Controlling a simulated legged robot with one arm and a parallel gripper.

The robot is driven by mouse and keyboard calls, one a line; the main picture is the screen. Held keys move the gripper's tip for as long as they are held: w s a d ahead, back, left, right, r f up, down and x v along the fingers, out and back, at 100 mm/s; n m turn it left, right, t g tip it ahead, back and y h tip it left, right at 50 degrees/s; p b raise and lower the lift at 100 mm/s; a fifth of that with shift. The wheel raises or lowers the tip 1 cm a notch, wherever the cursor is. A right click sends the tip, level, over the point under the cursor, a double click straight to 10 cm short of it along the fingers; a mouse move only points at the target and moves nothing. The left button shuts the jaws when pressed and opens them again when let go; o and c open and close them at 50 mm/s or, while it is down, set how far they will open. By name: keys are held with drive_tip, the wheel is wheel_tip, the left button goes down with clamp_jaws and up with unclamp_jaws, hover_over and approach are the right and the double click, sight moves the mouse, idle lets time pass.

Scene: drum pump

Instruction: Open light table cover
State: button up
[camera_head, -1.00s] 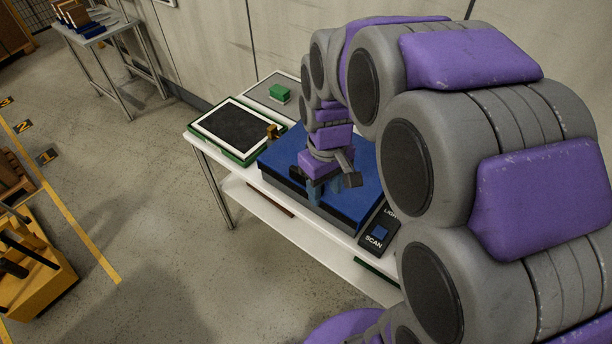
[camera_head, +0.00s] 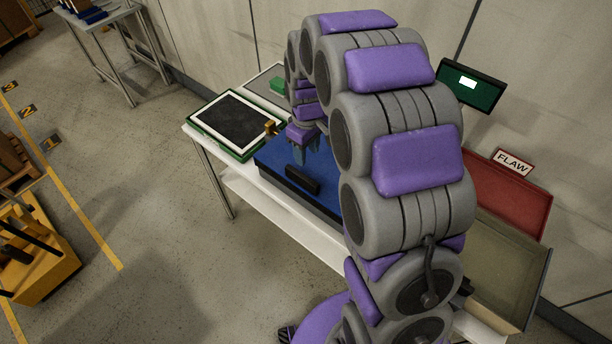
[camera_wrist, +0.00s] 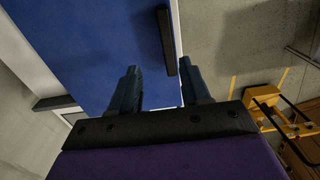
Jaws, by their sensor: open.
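The light table cover (camera_head: 272,162) is a flat blue panel on the table, and my arm hides its right part. A black bar handle (camera_head: 302,180) lies along its front side. My gripper (camera_head: 305,152) is above the cover, behind the handle in the head view. In the wrist view the blue cover (camera_wrist: 90,40) fills the upper left, and the black handle (camera_wrist: 166,42) runs along its right edge. My gripper (camera_wrist: 160,88) is open there, with nothing between its fingers. The handle lies ahead of the fingers, apart from them.
A white-framed dark panel on a green base (camera_head: 232,120) is left of the cover, with a small brass-coloured piece (camera_head: 270,127) nearby. At right are a green screen (camera_head: 472,86), a red bin (camera_head: 500,195) labelled FLAW and a beige tray (camera_head: 490,265). Floor at left front is open.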

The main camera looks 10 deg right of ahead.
sight(302, 175)
drive_tip(key=a+f, duration=0.1)
drive_tip(key=f, duration=0.1)
drive_tip(key=a+f+b, duration=0.1)
drive_tip(key=f, duration=0.5)
drive_tip(key=shift+a+f, duration=0.2)
drive_tip(key=shift+a, duration=0.2)
drive_tip(key=shift+d+f+b, duration=0.4)
drive_tip(key=shift+d+f, duration=0.45)
drive_tip(key=shift+f, duration=0.3)
drive_tip(key=shift+d+f, duration=0.15)
drive_tip(key=shift+d, duration=0.15)
drive_tip(key=shift+a, duration=0.9)
drive_tip(key=shift+c, duration=1.4)
drive_tip(key=shift+d, duration=0.55)
clamp_jaws()
drive_tip(key=shift+a, duration=0.1)
